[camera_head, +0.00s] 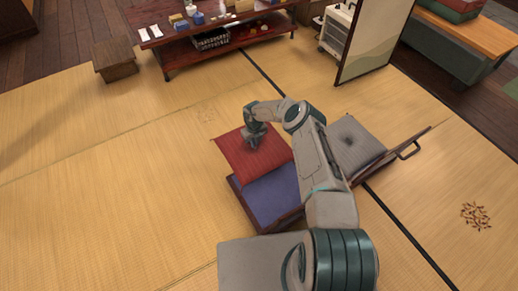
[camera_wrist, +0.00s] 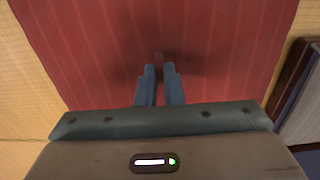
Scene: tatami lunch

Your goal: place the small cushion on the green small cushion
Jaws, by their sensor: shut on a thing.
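A red cushion (camera_head: 236,160) shows under my gripper (camera_head: 253,144) in the head view. It fills most of the wrist view (camera_wrist: 90,50). My gripper (camera_wrist: 159,70) points at the middle of its striped top, with its two blue fingers close together and shut on a small part of the cushion there. A blue-purple cushion (camera_head: 272,197) lies just in front of the red one, within a dark wooden tray (camera_head: 240,206). I see no green cushion.
The tray's raised edge and metal handle (camera_head: 411,148) stand at the right. A low red table (camera_head: 232,36) with several small items is at the back. A wooden stool (camera_head: 115,62) and a screen (camera_head: 374,40) stand beyond. Tatami at the left is clear.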

